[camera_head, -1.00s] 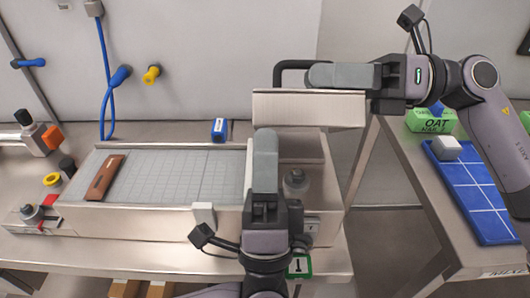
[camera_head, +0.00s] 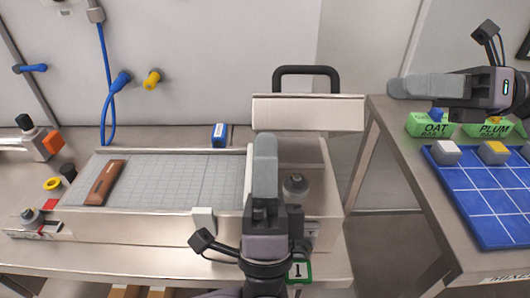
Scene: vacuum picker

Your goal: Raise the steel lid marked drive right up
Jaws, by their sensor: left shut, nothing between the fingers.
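The steel lid (camera_head: 308,112) stands up at the back of the open drive compartment, its broad face toward me. Its black bar handle (camera_head: 306,72) is at the top; I can read no marking on the lid. Inside the compartment a grey round part (camera_head: 295,186) is exposed. My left gripper (camera_head: 264,142) is shut and empty, in front of the compartment's left side, its tips below the lid and covering part of the opening. My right gripper (camera_head: 393,87) is to the right of the lid, clear of it, pointing left; its fingers overlap, so its opening is unclear.
A grey gridded bed (camera_head: 165,178) with a brown bar (camera_head: 103,182) lies left. A blue block (camera_head: 219,135) sits behind it. On the right table are a blue gridded mat (camera_head: 480,205) and green OAT (camera_head: 432,128) and PLUM (camera_head: 493,130) boxes. A floor gap separates the tables.

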